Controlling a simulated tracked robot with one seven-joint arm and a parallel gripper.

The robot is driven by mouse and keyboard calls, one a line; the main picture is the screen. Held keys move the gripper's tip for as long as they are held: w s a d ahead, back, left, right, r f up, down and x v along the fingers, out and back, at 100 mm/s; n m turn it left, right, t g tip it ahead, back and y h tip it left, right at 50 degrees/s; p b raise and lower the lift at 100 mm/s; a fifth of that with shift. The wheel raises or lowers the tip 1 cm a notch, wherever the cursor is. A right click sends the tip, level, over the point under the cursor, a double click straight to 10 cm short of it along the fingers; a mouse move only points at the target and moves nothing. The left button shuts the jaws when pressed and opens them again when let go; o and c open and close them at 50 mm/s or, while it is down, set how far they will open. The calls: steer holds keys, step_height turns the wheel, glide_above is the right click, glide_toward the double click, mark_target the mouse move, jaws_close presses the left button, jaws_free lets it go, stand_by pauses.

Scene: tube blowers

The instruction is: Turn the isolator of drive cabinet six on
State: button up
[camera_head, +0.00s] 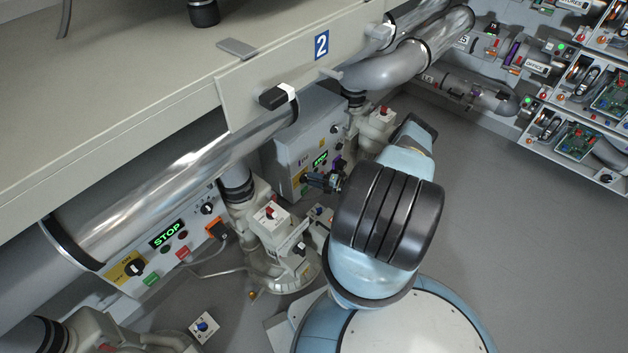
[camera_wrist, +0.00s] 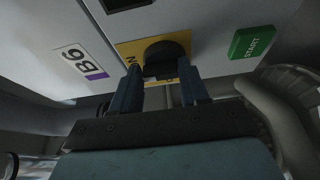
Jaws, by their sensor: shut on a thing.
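The drive cabinet (camera_wrist: 210,25) fills the top of the wrist view. It bears a label (camera_wrist: 82,62) that seems to read B6, with a purple strip. The isolator is a round black knob (camera_wrist: 168,49) on a yellow plate (camera_wrist: 128,50); only a letter N shows on the plate, so its setting is unclear. My gripper (camera_wrist: 162,76) is shut on the knob's grip from below. In the head view my gripper (camera_head: 326,181) is at the far cabinet (camera_head: 290,147) below the bench, by its yellow plate (camera_head: 299,179). The fingers partly hide the knob there.
A green START button (camera_wrist: 252,42) sits right of the knob. A pale curved casing (camera_wrist: 280,110) is close on the right. In the head view, a nearer cabinet has a STOP display (camera_head: 167,233). A blower (camera_head: 275,245) stands between the cabinets. Open floor (camera_head: 500,200) lies right.

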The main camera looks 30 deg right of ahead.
steer(key=o, duration=1.1)
steer(key=shift+f, duration=0.1)
steer(key=shift+c, duration=0.2)
steer(key=shift+s, duration=0.1)
steer(key=v, duration=1.3)
steer(key=shift+s+d, duration=0.25)
